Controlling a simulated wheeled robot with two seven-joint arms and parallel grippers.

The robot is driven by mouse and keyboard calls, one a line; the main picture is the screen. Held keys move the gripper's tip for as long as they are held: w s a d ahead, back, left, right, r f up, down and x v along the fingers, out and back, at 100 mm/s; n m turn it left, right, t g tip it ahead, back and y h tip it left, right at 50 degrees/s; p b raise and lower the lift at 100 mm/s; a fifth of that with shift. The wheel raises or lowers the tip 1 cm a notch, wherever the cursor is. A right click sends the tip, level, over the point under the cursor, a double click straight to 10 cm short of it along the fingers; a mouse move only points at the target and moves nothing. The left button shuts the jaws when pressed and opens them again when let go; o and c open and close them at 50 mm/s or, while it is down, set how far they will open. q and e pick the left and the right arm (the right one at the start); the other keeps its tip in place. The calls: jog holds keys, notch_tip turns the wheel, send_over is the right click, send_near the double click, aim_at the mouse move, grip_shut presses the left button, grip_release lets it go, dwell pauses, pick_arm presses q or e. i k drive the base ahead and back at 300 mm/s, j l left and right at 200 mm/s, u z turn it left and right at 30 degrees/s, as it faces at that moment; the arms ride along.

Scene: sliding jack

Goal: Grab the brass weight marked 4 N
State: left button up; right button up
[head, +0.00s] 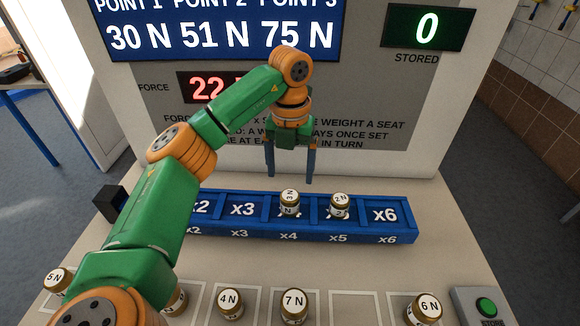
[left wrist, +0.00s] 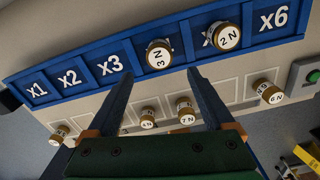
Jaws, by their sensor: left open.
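The brass weight marked 4 N (head: 229,301) stands upright on a pale outlined square at the front of the bench. In the left wrist view it is a small brass weight (left wrist: 147,119) between my fingers, farther off; its label is hard to read there. My left gripper (head: 290,177) is open and empty, fingers pointing down. It hangs behind the blue seat rack, well away from the 4 N weight. My right gripper is not in view.
The blue rack (head: 240,223) holds the 3 N weight (head: 289,202) at x4 and the 2 N weight (head: 340,204) at x5. The 7 N weight (head: 294,306) stands right of the 4 N. My left arm partly hides another weight (head: 176,301) on its left.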

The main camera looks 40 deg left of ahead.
aim_at(230, 303)
jog(key=k, duration=1.5)
